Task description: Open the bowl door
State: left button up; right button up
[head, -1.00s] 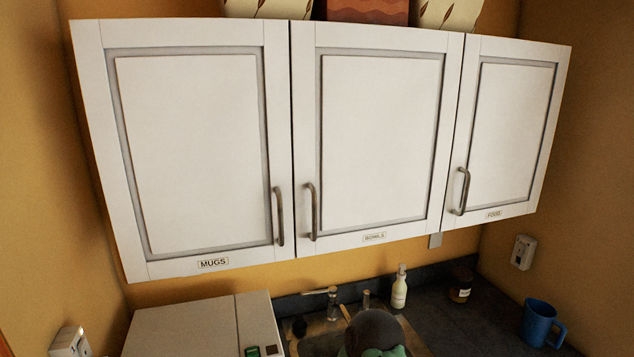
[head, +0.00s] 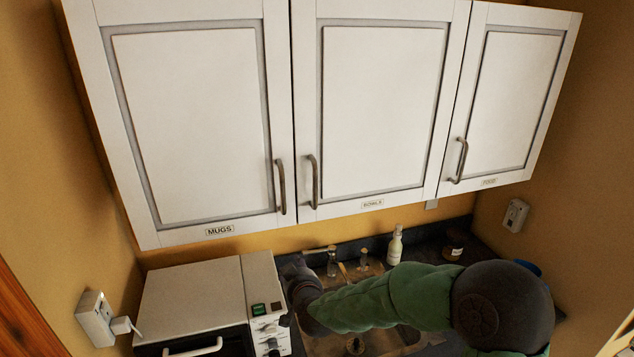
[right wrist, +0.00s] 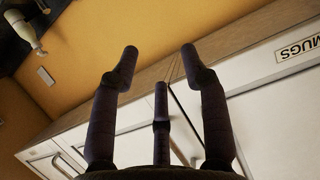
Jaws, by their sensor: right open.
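The bowls door (head: 380,120) is the middle white cabinet door, shut, with its "BOWLS" label (head: 372,203) on the lower rail. Its upright metal handle (head: 312,182) is at the door's lower left. My right arm comes in from the right, and my right gripper (head: 297,275) is below that handle, near the counter and apart from the door. In the right wrist view my right gripper (right wrist: 157,58) has its fingers spread, with nothing between them, in front of the cabinet underside. The fingertips are hard to make out in the head view. My left gripper is not in view.
The mugs door (head: 195,120) and its handle (head: 281,187) are close on the left; the food door (head: 515,100) is on the right. Both are shut. A white appliance (head: 195,290) stands below left. A pump bottle (head: 395,246) and a jar (head: 454,245) stand behind my arm by the sink.

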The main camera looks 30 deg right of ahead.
jog(key=s+d+r+m+t+h+p, duration=0.1)
jog(key=s+d+r+t+h, duration=0.15)
jog(key=r, duration=0.85)
jog(key=s+d+r+m+t+h, duration=0.15)
jog(key=d+r, duration=0.25)
jog(key=r, duration=0.7)
jog(key=shift+g+h, duration=0.3)
jog(key=shift+g, duration=0.1)
jog(key=x, duration=0.3)
jog(key=p+x, duration=0.1)
jog(key=x, duration=0.6)
jog(key=shift+w+a+f, duration=0.1)
jog(key=shift+w+f, duration=0.25)
jog(key=shift+w, duration=0.05)
grip_shut()
